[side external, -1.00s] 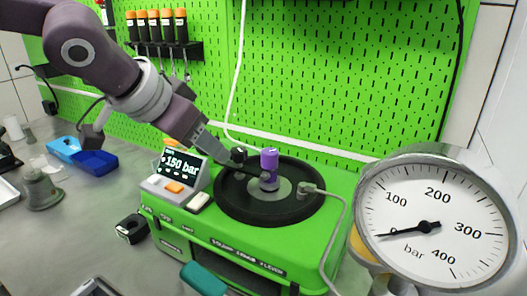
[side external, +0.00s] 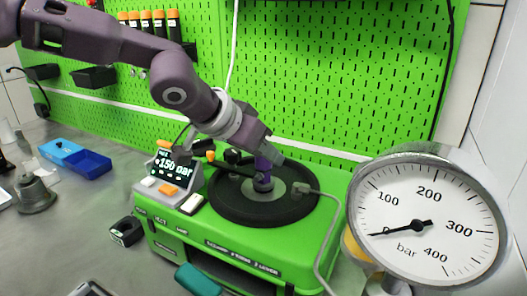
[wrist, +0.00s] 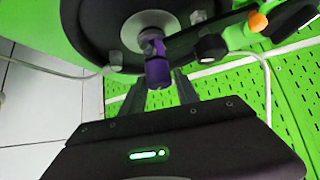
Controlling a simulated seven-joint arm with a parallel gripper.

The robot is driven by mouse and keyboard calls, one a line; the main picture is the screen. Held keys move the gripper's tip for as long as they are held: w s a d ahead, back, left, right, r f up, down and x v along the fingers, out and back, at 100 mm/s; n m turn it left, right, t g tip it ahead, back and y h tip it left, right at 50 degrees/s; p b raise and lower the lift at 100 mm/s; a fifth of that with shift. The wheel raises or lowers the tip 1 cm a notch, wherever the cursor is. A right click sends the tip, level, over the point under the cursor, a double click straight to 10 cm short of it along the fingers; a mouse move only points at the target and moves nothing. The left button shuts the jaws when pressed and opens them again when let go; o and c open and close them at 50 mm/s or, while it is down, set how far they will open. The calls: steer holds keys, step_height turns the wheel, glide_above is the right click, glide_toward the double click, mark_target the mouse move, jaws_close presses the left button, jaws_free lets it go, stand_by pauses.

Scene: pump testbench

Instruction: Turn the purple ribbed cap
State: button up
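The purple ribbed cap (side external: 263,163) stands upright on the pale hub of the round black disc (side external: 227,203), on top of the green testbench (side external: 213,230). My gripper (side external: 270,153) is at the cap and hides part of its upper end in the side view. In the wrist view, the cap (wrist: 157,72) lies between the tips of my two fingers (wrist: 160,80). The fingers are apart, with a gap visible beside the cap, so my gripper looks open. Whether a finger touches the cap is unclear.
A black lever with an orange tip (side external: 210,156) runs close beside the cap. A display (side external: 174,165) reads 150 bar. A large gauge (side external: 428,222) stands at front right. A grey hose (side external: 330,225) crosses the bench's right side. The green pegboard (side external: 340,80) is behind.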

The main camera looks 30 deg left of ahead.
jaws_close()
steer(key=shift+a+m+g+h, duration=0.15)
steer(key=shift+m+g+h, duration=0.25)
steer(key=shift+m+h, duration=0.6)
steer(key=m+g+h, duration=0.1)
steer(key=m, duration=0.1)
steer(key=shift+m, duration=0.4)
steer(key=m+g+h, duration=0.2)
steer(key=m, duration=0.1)
steer(key=shift+m, duration=0.3)
steer(key=shift+m+g+h, duration=0.7)
steer(key=shift+m+g, duration=0.5)
steer(key=shift+m, duration=0.5)
